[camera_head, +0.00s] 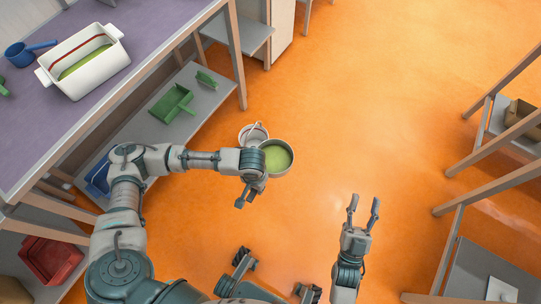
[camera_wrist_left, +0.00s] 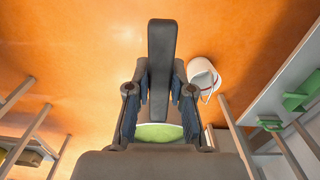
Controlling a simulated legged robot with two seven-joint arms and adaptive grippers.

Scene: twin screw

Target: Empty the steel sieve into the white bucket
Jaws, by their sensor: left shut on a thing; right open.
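The steel sieve (camera_head: 289,168) is a round pan with green contents (camera_head: 276,157). My left gripper (camera_head: 251,180) is shut on its handle; in the left wrist view a dark handle (camera_wrist_left: 162,60) runs between the fingers (camera_wrist_left: 158,100). The green contents also show below the fingers (camera_wrist_left: 158,132). The white bucket (camera_head: 249,134) stands on the floor. In the head view the sieve partly covers it, lying just to its lower right. The bucket also shows in the left wrist view (camera_wrist_left: 203,80), right of the gripper. My right gripper (camera_head: 364,205) is open and empty over the floor.
A purple-topped table (camera_head: 110,100) at upper left carries a white tub (camera_head: 92,72) and a blue scoop (camera_head: 25,52). Its lower shelf holds a green dustpan (camera_head: 172,104). Shelving (camera_head: 480,150) stands at the right. The orange floor between is clear.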

